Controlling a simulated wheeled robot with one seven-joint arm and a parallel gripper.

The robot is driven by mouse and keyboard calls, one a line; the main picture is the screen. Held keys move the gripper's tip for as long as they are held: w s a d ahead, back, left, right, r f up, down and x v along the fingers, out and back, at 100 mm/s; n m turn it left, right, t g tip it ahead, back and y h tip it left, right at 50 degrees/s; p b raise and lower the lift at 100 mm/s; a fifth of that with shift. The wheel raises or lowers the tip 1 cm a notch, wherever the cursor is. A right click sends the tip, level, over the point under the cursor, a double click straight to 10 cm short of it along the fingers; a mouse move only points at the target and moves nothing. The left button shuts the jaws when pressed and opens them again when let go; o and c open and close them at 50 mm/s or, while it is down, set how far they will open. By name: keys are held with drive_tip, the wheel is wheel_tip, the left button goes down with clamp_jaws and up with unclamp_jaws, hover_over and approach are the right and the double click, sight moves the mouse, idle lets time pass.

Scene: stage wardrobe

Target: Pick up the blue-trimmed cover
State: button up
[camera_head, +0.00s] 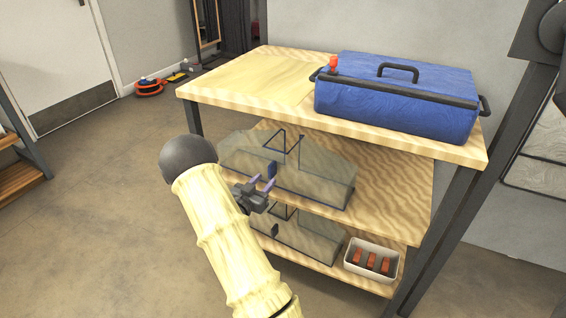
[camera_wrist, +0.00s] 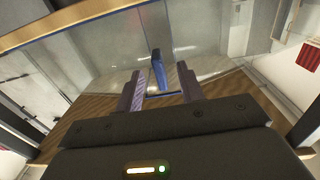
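The blue-trimmed cover (camera_head: 310,178) is a clear, see-through box shape with a blue tab (camera_head: 271,170) on its front; it rests on the middle shelf. In the wrist view the clear panels (camera_wrist: 95,58) fill the upper part, and the blue tab (camera_wrist: 158,68) stands between the finger lines, a little beyond the tips. My gripper (camera_head: 268,195) is at the front left of the cover, pointing at the tab. Its two purple fingers (camera_wrist: 161,80) are apart with nothing held. Whether they touch the tab I cannot tell.
A similar clear cover with dark trim (camera_head: 300,236) sits on the bottom shelf, beside a white bin (camera_head: 358,268) of reddish blocks. A blue case (camera_head: 400,105) stands on the wooden top (camera_head: 250,80), which overhangs the middle shelf.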

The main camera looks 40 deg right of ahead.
sight(269, 177)
drive_tip(key=b+x, duration=0.1)
drive_tip(key=x, duration=0.3)
drive_tip(key=shift+s+d, duration=0.1)
drive_tip(key=shift+s, duration=0.05)
clamp_jaws()
